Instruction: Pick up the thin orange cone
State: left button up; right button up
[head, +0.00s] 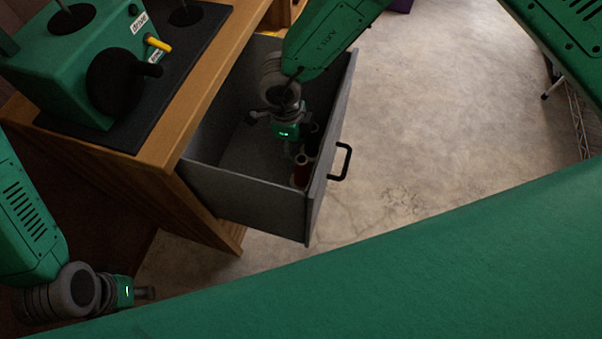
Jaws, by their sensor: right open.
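A grey drawer (331,145) stands pulled out of the wooden bench, with its black handle facing right. In its near right corner stands a small reddish-orange item (301,171) with a pale top, which looks like a thread cone. A dark item (313,139) stands just behind it. My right gripper (284,135) reaches down into the drawer, open, its fingers spread, behind and left of the reddish item. I see nothing between its fingers. My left gripper (146,293) is low at the far left, away from the drawer; its finger opening is unclear.
The wooden bench (193,105) borders the drawer on the left. On it a green machine (75,60) with a black knob and yellow lever sits on a black mat. The concrete floor (430,110) right of the drawer is mostly clear. A wire rack (578,110) stands at the right edge.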

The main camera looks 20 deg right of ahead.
aim_at(298, 157)
notch_tip(298, 157, down, 4)
jog(key=shift+s+d+r+b, duration=0.1)
jog(key=shift+s+r+b, duration=0.05)
jog(key=shift+r+b, duration=0.15)
jog(key=shift+s+d+f, duration=0.1)
jog(key=shift+d+f, duration=0.05)
jog(key=shift+f, duration=0.3)
jog(key=f, duration=0.1)
jog(key=f+b, duration=0.1)
jog(key=f, duration=0.1)
jog(key=s+f+b, duration=0.1)
jog(key=shift+d+f, duration=0.25)
jog(key=shift+d, duration=0.15)
jog(key=shift+r, duration=0.1)
jog(key=c, duration=1.2)
